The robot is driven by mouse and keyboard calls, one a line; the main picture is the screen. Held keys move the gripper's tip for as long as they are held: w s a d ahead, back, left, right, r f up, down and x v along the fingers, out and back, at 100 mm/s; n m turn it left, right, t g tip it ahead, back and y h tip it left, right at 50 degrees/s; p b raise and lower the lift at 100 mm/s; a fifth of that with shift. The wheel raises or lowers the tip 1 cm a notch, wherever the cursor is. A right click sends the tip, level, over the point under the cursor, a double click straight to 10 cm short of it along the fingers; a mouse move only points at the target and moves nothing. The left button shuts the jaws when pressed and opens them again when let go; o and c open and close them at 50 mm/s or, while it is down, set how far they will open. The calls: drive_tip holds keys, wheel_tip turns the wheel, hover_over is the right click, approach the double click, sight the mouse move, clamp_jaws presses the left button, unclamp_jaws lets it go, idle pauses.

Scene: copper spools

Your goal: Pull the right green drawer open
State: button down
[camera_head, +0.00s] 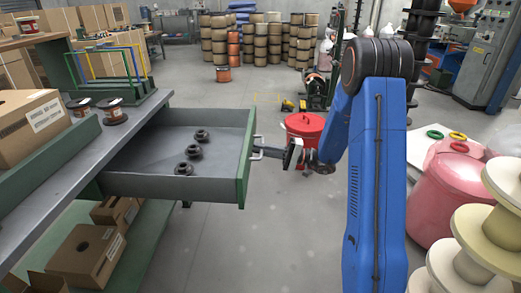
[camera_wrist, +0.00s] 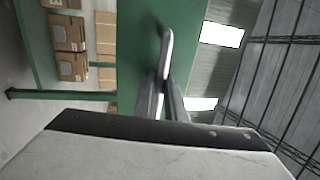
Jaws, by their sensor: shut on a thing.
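The green-fronted drawer (camera_head: 243,168) stands pulled out from the workbench in the head view, its grey tray showing. Several small dark spools (camera_head: 187,152) lie inside it. A silver handle (camera_head: 258,150) sits on the outer face of the front. My gripper (camera_head: 268,152) reaches in from the right and is shut on this handle. In the wrist view the two fingers of my gripper (camera_wrist: 164,98) close around the lower part of the handle (camera_wrist: 167,50), in front of the green drawer face (camera_wrist: 140,45). The exact finger contact is partly hidden.
The workbench (camera_head: 60,150) holds a cardboard box (camera_head: 30,125) and two copper spools (camera_head: 112,112). A pink drum (camera_head: 450,195) and cream spools (camera_head: 490,240) stand at the right. Floor below the drawer front is clear.

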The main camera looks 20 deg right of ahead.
drive_tip(key=c, duration=2.1)
unclamp_jaws()
drive_tip(key=shift+d, duration=0.1)
drive_tip(key=v, duration=1.7)
drive_tip(key=shift+d, duration=0.15)
